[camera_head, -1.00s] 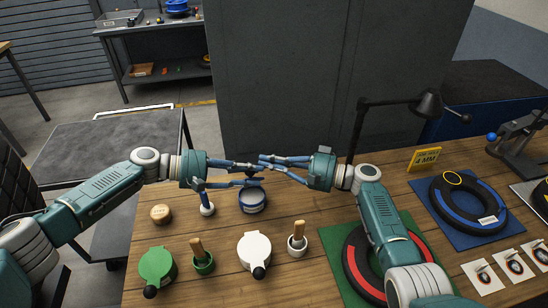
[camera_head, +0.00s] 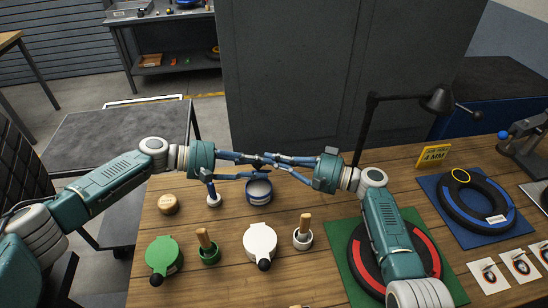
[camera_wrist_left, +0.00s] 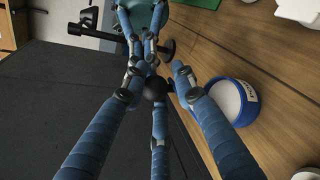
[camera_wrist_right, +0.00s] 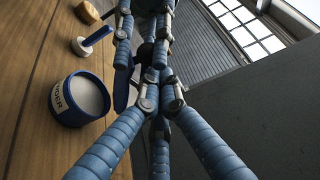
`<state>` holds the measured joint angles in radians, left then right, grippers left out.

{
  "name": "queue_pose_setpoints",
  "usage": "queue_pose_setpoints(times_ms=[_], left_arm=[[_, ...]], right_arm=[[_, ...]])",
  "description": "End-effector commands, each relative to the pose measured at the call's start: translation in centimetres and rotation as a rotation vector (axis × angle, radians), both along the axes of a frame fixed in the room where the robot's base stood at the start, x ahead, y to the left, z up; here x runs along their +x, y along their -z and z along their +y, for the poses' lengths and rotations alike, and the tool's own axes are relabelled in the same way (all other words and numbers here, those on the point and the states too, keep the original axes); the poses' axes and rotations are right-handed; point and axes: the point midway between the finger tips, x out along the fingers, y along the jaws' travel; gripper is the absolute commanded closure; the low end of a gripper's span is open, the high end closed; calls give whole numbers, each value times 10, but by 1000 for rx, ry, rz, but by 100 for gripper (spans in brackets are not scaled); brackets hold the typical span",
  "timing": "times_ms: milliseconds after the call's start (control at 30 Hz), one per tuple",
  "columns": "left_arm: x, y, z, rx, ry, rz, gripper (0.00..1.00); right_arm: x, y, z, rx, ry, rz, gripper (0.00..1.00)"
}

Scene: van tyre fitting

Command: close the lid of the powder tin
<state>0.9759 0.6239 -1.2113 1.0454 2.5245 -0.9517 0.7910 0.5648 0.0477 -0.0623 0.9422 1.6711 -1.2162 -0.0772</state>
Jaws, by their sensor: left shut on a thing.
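The powder tin (camera_head: 258,191) is a blue round tin with white powder showing in its uncovered mouth. It stands upright on the bench, and its label shows in the right wrist view (camera_wrist_right: 66,101). The lid is mostly hidden behind fingers; its dark round knob (camera_wrist_left: 155,88) shows in the left wrist view. My left gripper (camera_head: 258,166) is above and behind the tin's mouth, shut on the lid at its knob. My right gripper (camera_wrist_right: 160,98) faces it from the right, its fingers crossing the left ones. Whether the right one touches the lid is hidden.
A green lidded tin (camera_head: 162,255) and a white lidded tin (camera_head: 260,241) stand in front, with pots holding wooden-handled tools beside them. A tyre on a green mat (camera_head: 345,232) lies right.

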Motion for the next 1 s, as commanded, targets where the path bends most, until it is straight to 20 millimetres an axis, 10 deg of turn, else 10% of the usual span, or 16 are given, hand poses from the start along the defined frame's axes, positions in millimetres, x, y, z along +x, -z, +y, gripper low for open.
queue_pose_setpoints(times_ms=[100,467,1000], left_arm=[[1,-1,-1,-1,-1,-2,58],[0,-1,3,0,-3,-1,58],[-17,-31,93,1,-2,0,58]], right_arm=[[-3,0,4,2,-13,2,100],[-3,-1,4,3,-12,1,100],[-3,-1,5,4,-13,0,100]])
